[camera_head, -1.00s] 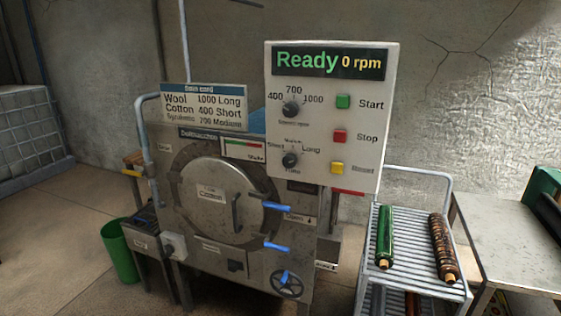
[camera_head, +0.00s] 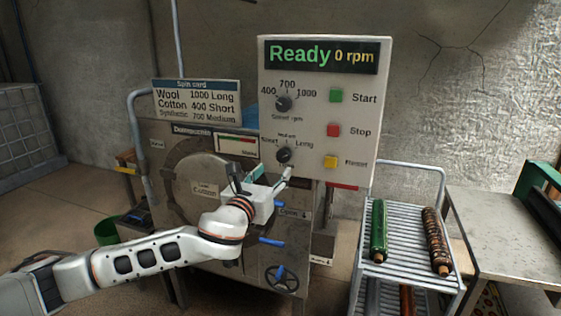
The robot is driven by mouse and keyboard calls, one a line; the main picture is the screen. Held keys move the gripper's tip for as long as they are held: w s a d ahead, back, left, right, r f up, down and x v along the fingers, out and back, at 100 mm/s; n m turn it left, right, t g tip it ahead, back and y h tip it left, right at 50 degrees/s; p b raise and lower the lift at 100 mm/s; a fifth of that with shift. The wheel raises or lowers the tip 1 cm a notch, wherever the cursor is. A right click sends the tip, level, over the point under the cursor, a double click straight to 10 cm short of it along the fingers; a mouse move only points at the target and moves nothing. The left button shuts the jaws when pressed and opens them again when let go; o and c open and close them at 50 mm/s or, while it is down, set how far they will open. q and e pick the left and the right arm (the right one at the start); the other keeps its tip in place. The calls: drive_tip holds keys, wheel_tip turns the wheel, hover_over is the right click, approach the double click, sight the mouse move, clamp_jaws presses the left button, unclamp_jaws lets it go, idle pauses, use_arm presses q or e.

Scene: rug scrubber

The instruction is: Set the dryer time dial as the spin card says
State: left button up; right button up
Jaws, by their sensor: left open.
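The time dial (camera_head: 284,155) is the lower black knob on the white control panel (camera_head: 308,112), with Short, Medium and Long around it. The speed dial (camera_head: 284,104) sits above it with 400, 700 and 1000. The spin card (camera_head: 197,101) reads Wool 1000 Long, Cotton 400 Short, Synthetic 700 Medium. A label reading Cotton (camera_head: 204,190) is on the drum door. My left gripper (camera_head: 263,174) is open, in front of the machine and just below and left of the time dial, apparently not holding anything. The exact dial pointers are too small to tell. My right gripper is not in view.
The display (camera_head: 321,56) reads Ready 0 rpm. Start (camera_head: 336,96), Stop (camera_head: 334,130) and Reset (camera_head: 330,162) buttons are right of the dials. A rack (camera_head: 404,226) with two rolled rugs stands at the right. Blue handles (camera_head: 272,241) stick out below my arm.

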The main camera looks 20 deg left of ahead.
sight(282, 158)
use_arm(q)
drive_tip(key=w, duration=0.8)
drive_tip(key=shift+r+p, duration=0.3)
drive_tip(key=shift+p, duration=0.1)
drive_tip(key=shift+s, duration=0.1)
drive_tip(key=c, duration=1.1)
